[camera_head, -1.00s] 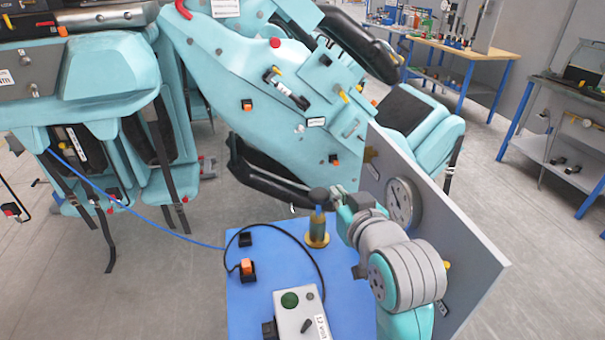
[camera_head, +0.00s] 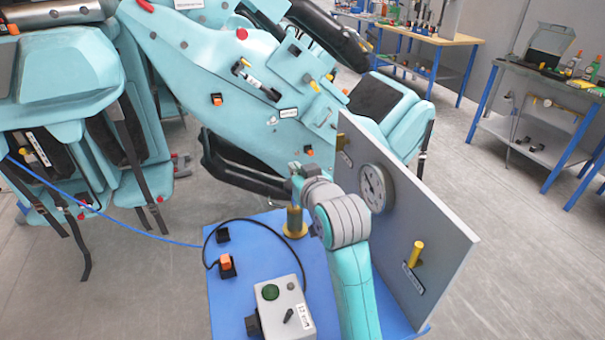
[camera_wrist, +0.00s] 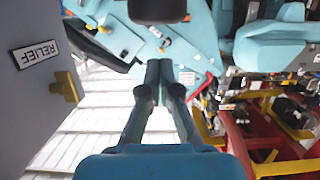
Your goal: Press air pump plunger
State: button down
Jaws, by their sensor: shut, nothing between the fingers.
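The air pump is a brass cylinder (camera_head: 295,222) standing upright on the blue table top (camera_head: 255,262), in the middle of the head view. My gripper (camera_head: 296,169) is directly above the pump in that view. Its dark knob is hidden or merges with my gripper, so I cannot tell whether they touch. In the wrist view my gripper (camera_wrist: 159,68) is shut, fingers together and empty. The pump cannot be made out clearly there.
A grey upright panel with a round gauge (camera_head: 374,188) and a yellow handle (camera_head: 416,254) stands close to the right of my arm. A grey control box (camera_head: 282,308) and an orange switch (camera_head: 226,262) sit on the table.

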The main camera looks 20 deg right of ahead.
jog(key=shift+s+f, duration=0.1)
jog(key=shift+f, duration=1.4)
notch_tip(320, 180, down, 6)
